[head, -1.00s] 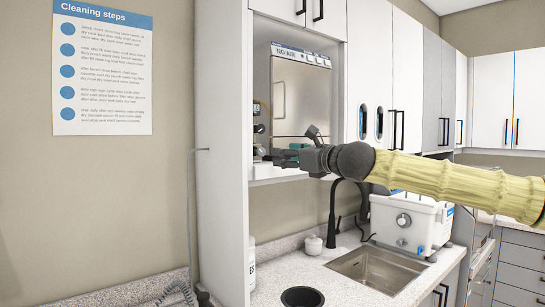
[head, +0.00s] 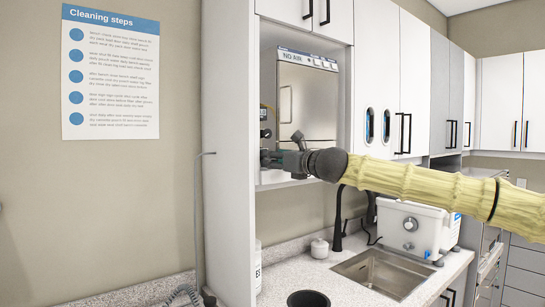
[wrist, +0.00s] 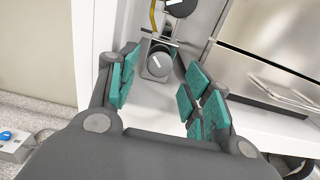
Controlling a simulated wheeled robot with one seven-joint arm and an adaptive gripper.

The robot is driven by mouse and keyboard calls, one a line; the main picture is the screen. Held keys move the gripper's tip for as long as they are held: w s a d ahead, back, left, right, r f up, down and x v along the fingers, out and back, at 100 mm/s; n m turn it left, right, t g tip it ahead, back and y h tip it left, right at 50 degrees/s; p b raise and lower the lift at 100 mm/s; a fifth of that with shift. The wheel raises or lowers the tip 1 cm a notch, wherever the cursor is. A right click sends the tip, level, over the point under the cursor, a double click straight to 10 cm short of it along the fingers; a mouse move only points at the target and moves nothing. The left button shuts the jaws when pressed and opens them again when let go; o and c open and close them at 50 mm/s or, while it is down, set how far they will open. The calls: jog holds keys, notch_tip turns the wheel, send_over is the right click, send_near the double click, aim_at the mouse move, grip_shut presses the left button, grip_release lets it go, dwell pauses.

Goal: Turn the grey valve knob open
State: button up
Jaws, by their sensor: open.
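The grey valve knob (wrist: 158,65) shows in the wrist view, round with a white pointer line, on a bracket at the left of the bay. My gripper (wrist: 155,90) is open, with its teal-padded fingers on either side of the picture and the knob between and beyond them. I cannot tell whether a pad touches the knob. In the head view my gripper (head: 270,160) reaches into the autoclave bay at its left side. There the grey knob is not clearly visible.
The autoclave's metal door (head: 305,105) is close to the right of the gripper, under a panel reading "NO AIR". A dark dial (wrist: 180,6) sits above the knob. The bay's white side panel (head: 230,150) stands to the left. Below are a counter and sink (head: 380,272).

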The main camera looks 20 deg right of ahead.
jog(key=shift+x, duration=1.05)
jog(key=c, duration=1)
jog(key=shift+n, duration=0.8)
jog(key=o, duration=1)
jog(key=shift+d, duration=0.1)
